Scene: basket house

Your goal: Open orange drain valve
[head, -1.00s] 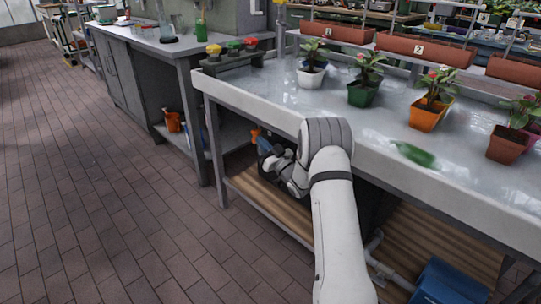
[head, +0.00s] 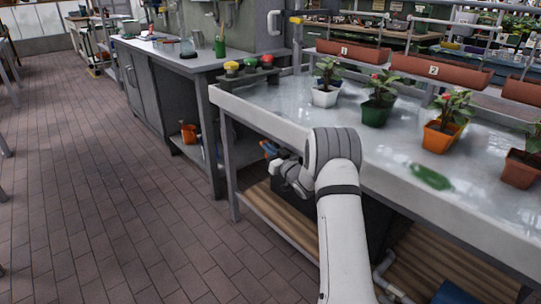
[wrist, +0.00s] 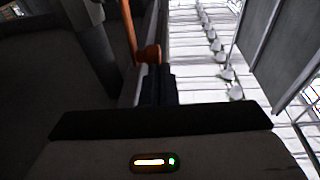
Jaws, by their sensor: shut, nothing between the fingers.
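An orange lever-like part (wrist: 148,53) with a rounded end, likely the drain valve's handle, stands just beyond my gripper's fingertips in the wrist view. Whether they touch it I cannot tell. My gripper (wrist: 158,80) is shut with nothing between its dark fingers. In the head view my gripper (head: 271,160) is low under the front edge of the wet bench, beside a small orange and blue part (head: 269,148). My arm hides much of that area, and the valve body cannot be made out.
The bench (head: 262,118) carries potted plants and a green patch. Its wooden lower shelf (head: 275,215) and grey pipe (head: 388,275) lie below. A blue container (head: 455,293) is at the lower right. A grey cabinet (head: 160,95) stands behind. The tiled floor at left is clear.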

